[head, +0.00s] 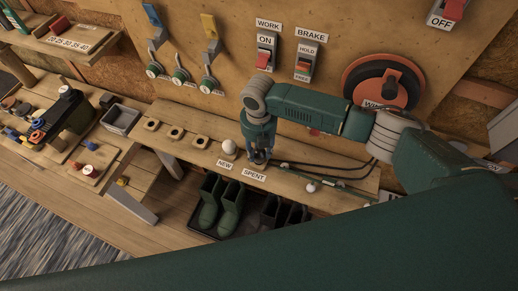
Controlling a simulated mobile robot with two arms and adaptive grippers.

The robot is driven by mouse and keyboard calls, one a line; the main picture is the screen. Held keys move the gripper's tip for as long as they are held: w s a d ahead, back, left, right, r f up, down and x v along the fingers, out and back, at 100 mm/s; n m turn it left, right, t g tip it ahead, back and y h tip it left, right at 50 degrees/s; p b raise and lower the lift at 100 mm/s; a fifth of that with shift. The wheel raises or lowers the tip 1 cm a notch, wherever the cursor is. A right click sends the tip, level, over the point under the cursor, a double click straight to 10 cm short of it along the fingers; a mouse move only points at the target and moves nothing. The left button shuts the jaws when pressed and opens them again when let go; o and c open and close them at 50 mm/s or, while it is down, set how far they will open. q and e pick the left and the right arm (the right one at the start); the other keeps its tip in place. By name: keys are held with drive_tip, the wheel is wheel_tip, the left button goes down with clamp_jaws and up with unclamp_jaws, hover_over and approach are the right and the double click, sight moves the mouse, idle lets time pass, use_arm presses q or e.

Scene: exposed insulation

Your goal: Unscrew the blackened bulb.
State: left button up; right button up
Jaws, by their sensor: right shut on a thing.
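My right gripper (258,158) points down at the shelf, just behind the SPENT label (254,175). It is shut on a small dark thing, which looks like the blackened bulb; the fingers hide most of it. I cannot tell whether the bulb is seated in a socket. A white bulb (229,146) stands on the shelf behind the NEW label (224,165), just left of the gripper. My left gripper is not in view.
The wooden shelf (340,198) carries several wooden holders (175,133) at left and dark cables (325,166) at right. Above are coloured levers (207,72), WORK (265,58) and BRAKE (304,65) switches and a red reel (383,82). Green boots (230,205) stand below.

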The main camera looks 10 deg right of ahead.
sight(259, 151)
drive_tip(key=shift+f+b, duration=0.4)
drive_tip(key=shift+f, duration=0.3)
drive_tip(key=o, duration=0.7)
drive_tip(key=shift+r, duration=0.15)
wheel_tip(259, 151, up, 12)
drive_tip(key=shift+f, duration=0.1)
idle(0.6)
